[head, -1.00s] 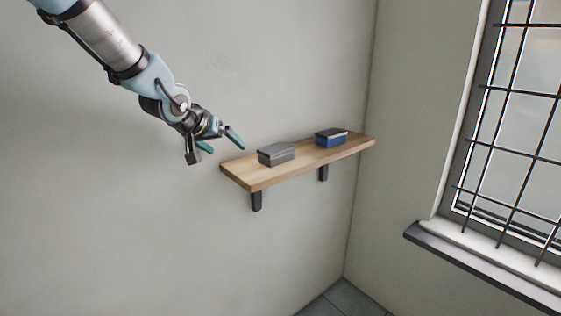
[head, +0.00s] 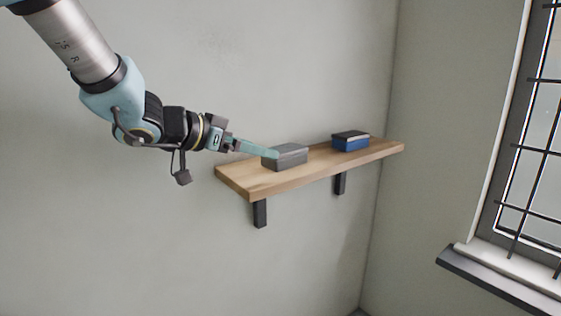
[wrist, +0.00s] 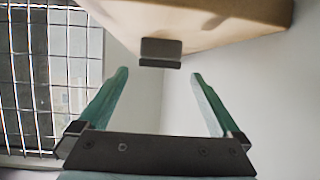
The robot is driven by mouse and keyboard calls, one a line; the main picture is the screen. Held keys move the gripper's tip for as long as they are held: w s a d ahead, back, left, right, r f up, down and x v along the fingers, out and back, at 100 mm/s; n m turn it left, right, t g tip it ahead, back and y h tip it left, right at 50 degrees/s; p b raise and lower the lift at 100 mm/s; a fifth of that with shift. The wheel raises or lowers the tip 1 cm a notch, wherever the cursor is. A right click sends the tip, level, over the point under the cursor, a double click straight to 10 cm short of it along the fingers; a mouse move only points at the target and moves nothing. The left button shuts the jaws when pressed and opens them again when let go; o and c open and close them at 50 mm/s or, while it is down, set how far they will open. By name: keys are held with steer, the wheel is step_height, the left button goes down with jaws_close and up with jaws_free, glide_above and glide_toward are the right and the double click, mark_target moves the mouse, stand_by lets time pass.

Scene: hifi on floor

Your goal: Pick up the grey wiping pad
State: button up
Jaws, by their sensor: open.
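The grey wiping pad (head: 291,157) is a block lying on the left half of a wooden wall shelf (head: 257,182). My gripper (head: 270,153) reaches in from the left, and its teal finger overlaps the pad's left end in the head view. In the wrist view my gripper (wrist: 159,74) is open, with nothing clamped. There the pad (wrist: 160,52) appears just beyond the fingertips, centred between them with a gap on either side. Whether the fingertips reach alongside it is hard to tell.
A blue block with a dark top (head: 350,142) lies to the right of the pad on the shelf, with bare wood between them. The wall is close behind the shelf. A barred window (head: 529,150) and its sill (head: 505,279) are at the right.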

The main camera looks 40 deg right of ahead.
mark_target(280, 149)
steer(key=x, duration=0.3)
steer(key=shift+d, duration=0.25)
steer(key=x, duration=0.2)
steer(key=r+x, duration=0.1)
steer(key=x, duration=0.2)
steer(key=shift+d+f, duration=0.15)
steer(key=shift+d, duration=0.3)
